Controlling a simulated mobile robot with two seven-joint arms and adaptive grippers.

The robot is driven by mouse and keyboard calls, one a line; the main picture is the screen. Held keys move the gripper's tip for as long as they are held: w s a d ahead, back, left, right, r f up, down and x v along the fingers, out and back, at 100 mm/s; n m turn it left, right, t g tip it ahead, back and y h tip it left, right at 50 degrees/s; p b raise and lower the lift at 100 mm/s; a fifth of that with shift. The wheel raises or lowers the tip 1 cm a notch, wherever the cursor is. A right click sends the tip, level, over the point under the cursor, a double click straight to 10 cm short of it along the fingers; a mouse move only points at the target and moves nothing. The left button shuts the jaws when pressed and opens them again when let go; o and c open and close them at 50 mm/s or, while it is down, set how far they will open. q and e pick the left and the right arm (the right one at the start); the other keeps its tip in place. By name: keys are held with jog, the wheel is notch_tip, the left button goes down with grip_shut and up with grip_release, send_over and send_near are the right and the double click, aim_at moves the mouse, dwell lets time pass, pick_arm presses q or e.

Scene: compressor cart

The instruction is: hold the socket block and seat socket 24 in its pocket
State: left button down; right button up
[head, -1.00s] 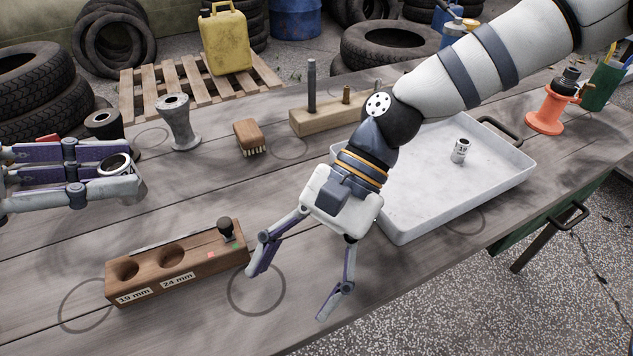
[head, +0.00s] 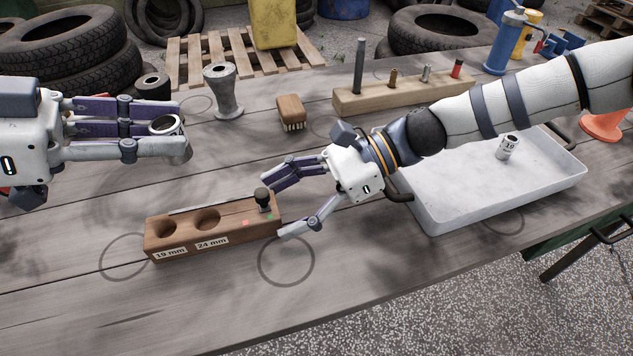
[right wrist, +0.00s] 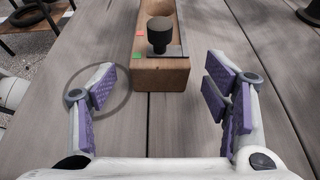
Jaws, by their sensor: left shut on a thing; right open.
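The wooden socket block (head: 215,240) lies on the table with two empty round pockets, labelled 19 mm and 24 mm (head: 207,219), and a dark knob (head: 263,197) at its right end. My left gripper (head: 180,140) is shut on a metal socket (head: 164,125), held above the table behind the block; its number cannot be read. My right gripper (head: 273,208) is open at the block's right end. In the right wrist view its fingers (right wrist: 158,95) stand wide apart, and the block's end (right wrist: 160,75) lies ahead between them, apart from both.
A white tray (head: 440,222) at right holds a socket marked 19 (head: 507,147). A wooden rack with pegs (head: 400,95), a brush (head: 291,112) and a grey spool (head: 223,92) stand behind. The table in front of the block is clear.

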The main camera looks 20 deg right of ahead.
jog(key=shift+a+f, duration=0.1)
jog(key=shift+a, duration=0.2)
jog(key=shift+c, duration=0.2)
jog(key=c, duration=1.4)
pick_arm(q)
jog(key=w+d+f, duration=0.3)
jog(key=w+d, duration=0.6)
jog(key=w, duration=0.1)
send_over(319, 148)
notch_tip(319, 148, down, 3)
notch_tip(319, 148, down, 10)
jog(key=shift+r, duration=0.1)
